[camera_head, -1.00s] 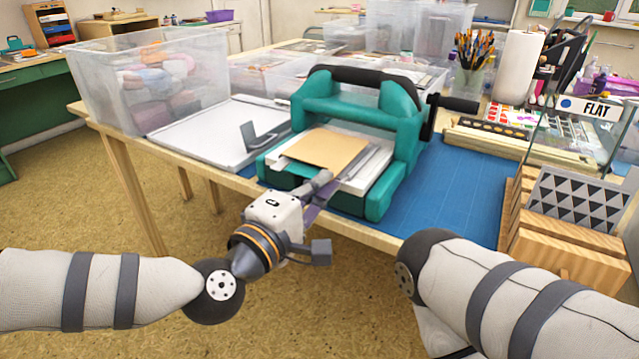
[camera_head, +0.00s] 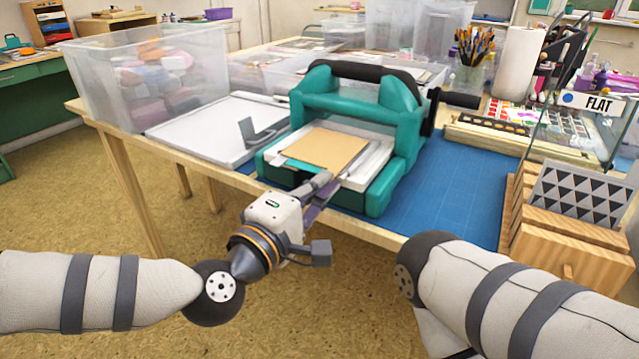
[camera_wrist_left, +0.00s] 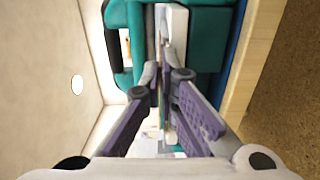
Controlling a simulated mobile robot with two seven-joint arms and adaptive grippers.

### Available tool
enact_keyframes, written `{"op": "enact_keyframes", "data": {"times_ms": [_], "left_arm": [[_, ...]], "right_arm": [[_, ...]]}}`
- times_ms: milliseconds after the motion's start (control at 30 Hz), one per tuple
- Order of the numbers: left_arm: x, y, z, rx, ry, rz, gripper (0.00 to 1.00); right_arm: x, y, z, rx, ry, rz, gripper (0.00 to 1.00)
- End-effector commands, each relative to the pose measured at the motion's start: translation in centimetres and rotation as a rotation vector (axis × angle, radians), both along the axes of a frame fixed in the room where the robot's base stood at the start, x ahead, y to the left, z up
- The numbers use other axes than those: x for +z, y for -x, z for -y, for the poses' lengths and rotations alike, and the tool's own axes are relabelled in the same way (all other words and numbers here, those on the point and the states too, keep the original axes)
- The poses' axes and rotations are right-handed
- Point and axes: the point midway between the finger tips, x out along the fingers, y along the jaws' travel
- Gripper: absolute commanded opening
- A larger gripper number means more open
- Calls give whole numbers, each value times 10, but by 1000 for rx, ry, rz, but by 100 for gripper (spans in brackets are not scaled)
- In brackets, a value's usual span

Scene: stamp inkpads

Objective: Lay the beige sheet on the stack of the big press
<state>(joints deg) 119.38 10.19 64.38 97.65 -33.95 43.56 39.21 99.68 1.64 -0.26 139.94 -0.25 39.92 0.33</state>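The beige sheet (camera_head: 327,147) lies flat over the white stack (camera_head: 374,166) on the bed of the big teal press (camera_head: 362,100). My left gripper (camera_head: 326,180) is at the front of the press, at the sheet's front edge. In the left wrist view its fingers (camera_wrist_left: 164,72) come close together, with a thin edge-on strip between them; it looks shut on the sheet, though the grip itself is small and partly hidden. The press also shows in the left wrist view (camera_wrist_left: 208,50). My right arm comes in at the lower right; its gripper is outside the picture.
A white tray with a grey bracket (camera_head: 205,135) lies left of the press. A clear bin (camera_head: 100,95) stands behind it. A blue mat (camera_head: 450,190) is bare to the right. A wooden block with a triangle-patterned plate (camera_head: 580,197) stands at the front right.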

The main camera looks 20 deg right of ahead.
Motion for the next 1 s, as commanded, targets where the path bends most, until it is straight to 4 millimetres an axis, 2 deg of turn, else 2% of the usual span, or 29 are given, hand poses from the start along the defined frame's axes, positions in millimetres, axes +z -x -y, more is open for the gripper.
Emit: {"op": "enact_keyframes", "data": {"times_ms": [233, 267, 367, 400, 667, 1000], "left_arm": [[-2, 0, 0, 0, -2, -3, 0], [-2, 0, 0, 0, -2, -3, 4], [-2, 0, 0, 0, -2, -3, 27], [-2, 0, 0, 0, -2, -3, 28], [-2, 0, 0, 0, -2, -3, 28], [0, 12, -16, 1, -1, -2, 28]], "right_arm": [[0, 0, 0, 0, 0, -1, 28], [0, 0, 0, 0, 0, -1, 28], [0, 0, 0, 0, 0, -1, 28], [0, 0, 0, 0, 0, -1, 28], [0, 0, 0, 0, 0, 0, 28], [6, -4, 0, 0, 0, 11, 28]]}}
